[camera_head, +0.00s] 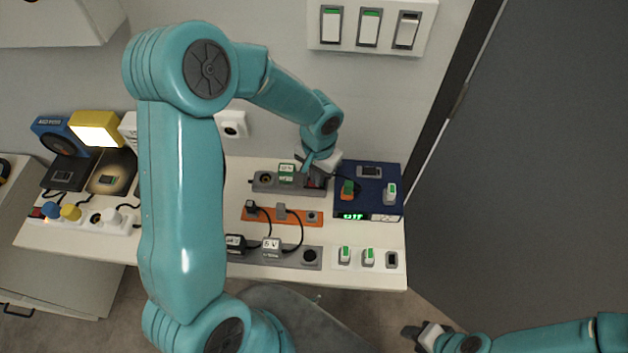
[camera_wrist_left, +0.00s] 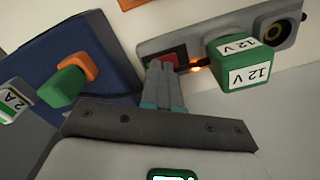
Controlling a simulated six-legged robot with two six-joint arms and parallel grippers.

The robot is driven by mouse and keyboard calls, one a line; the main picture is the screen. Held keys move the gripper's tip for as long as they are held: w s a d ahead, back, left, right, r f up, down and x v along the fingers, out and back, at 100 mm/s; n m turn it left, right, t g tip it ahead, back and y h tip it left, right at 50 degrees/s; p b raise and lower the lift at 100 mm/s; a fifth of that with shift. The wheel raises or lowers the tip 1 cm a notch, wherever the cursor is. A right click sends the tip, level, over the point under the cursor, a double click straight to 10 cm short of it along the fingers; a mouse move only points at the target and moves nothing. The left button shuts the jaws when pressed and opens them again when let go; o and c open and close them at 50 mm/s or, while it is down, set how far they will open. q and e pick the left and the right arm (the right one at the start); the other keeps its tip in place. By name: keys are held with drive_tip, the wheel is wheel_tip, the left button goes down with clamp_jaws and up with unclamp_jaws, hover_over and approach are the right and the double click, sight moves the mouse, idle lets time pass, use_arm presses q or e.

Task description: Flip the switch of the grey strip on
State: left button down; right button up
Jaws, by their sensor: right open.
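The grey strip (camera_head: 263,179) lies at the back of the white table, with a green 12 V plug (camera_head: 287,172) in it. In the left wrist view the grey strip (camera_wrist_left: 205,32) has a dark red switch (camera_wrist_left: 165,58) at one end and a small glowing orange light (camera_wrist_left: 196,68) between switch and plug. My left gripper (camera_head: 309,163) is at that switch end. Its fingers (camera_wrist_left: 163,66) are together with nothing between them, over the switch and hiding part of it; I cannot tell whether they touch it. My right gripper (camera_head: 423,334) is open, low at the right, away from the table.
A blue box (camera_head: 375,212) with a green "OFF" display stands right of the strip. An orange strip (camera_head: 298,215), a second grey strip (camera_head: 295,256) and a white switch panel (camera_head: 378,258) lie nearer. A lit yellow lamp (camera_head: 97,130) stands at the left. Wall switches (camera_head: 369,28) are above.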

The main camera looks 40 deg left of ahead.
use_arm(q)
drive_tip(key=shift+r, duration=0.1)
drive_tip(key=shift+r+p, duration=0.6)
drive_tip(key=shift+r, duration=0.05)
wheel_tip(320, 180, up, 5)
drive_tip(key=p, duration=0.3)
drive_tip(key=shift+r, duration=0.2)
drive_tip(key=shift+s, duration=0.1)
